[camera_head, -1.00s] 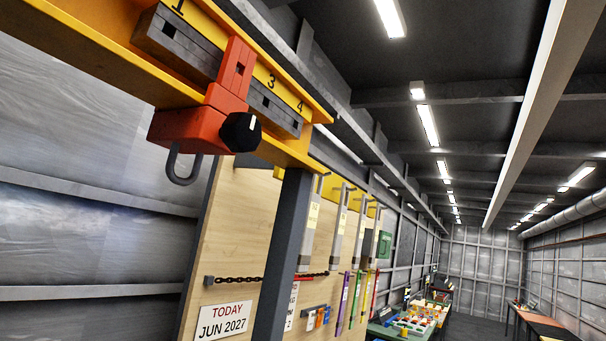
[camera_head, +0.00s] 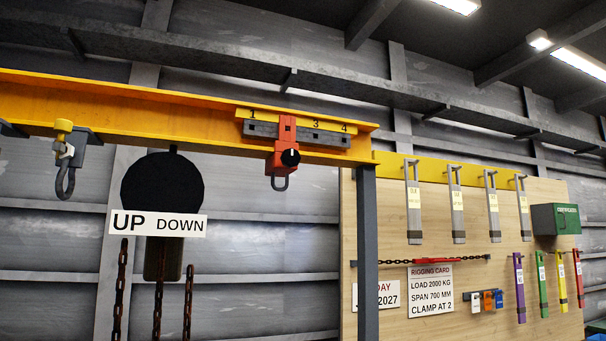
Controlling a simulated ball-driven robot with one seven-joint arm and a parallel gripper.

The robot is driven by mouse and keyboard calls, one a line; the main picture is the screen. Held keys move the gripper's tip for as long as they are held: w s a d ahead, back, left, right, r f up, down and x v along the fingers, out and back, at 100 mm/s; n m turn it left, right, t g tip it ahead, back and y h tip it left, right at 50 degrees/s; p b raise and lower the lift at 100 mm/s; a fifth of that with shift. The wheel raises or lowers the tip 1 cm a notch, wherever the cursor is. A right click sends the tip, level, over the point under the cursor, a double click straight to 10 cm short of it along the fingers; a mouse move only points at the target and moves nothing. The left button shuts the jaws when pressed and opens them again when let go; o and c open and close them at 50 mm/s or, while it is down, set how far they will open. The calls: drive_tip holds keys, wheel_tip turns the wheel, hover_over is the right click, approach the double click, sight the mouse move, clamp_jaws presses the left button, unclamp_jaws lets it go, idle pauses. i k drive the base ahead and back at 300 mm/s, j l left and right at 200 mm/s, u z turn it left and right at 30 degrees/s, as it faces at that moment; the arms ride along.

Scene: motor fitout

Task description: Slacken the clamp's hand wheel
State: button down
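The red-orange clamp (camera_head: 283,148) hangs on the yellow beam, over the grey numbered strip (camera_head: 262,130) where 1, 3 and 4 show. The clamp covers the place between 1 and 3. Its black hand wheel (camera_head: 290,157) with a white mark faces me on the clamp's lower body. A grey shackle (camera_head: 280,183) hangs beneath. My gripper does not show in this view, and nothing touches the wheel.
The yellow beam (camera_head: 180,118) runs across to a dark post (camera_head: 368,250). A hoist with an UP DOWN sign (camera_head: 158,224) and chains hangs at left. A rigging card (camera_head: 431,292) reads CLAMP AT 2. Slings (camera_head: 457,205) hang on the wooden board (camera_head: 400,330).

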sight(290, 158)
drive_tip(key=k+l, duration=0.2)
drive_tip(key=k, duration=0.3)
drive_tip(key=i, duration=0.65)
drive_tip(key=i+j, duration=0.15)
drive_tip(key=i, duration=0.55)
drive_tip(key=l+z, duration=0.05)
